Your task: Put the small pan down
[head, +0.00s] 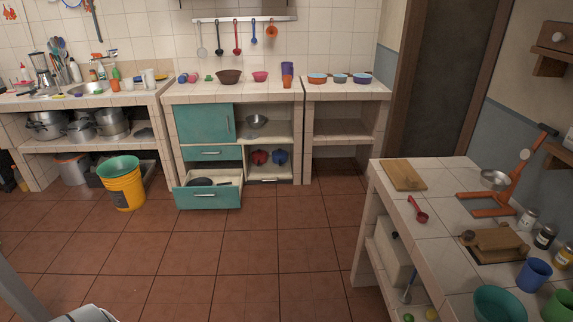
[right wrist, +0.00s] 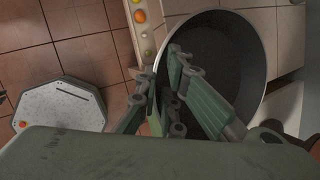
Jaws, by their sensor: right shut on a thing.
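In the right wrist view, a small pan (right wrist: 235,50) with a dark inside and a pale rim fills the upper right. My right gripper (right wrist: 160,80) has its green fingers at the left edge of the pan and is shut on it. The fingers hide part of the rim, and whether the pan touches anything below is not clear. The head view does not clearly show this pan or my right gripper. My left gripper is in neither view.
The right counter (head: 440,239) carries a cutting board (head: 403,175), a red ladle (head: 418,211) and several cups and jars. A yellow bucket (head: 121,188) stands left. The middle floor is clear.

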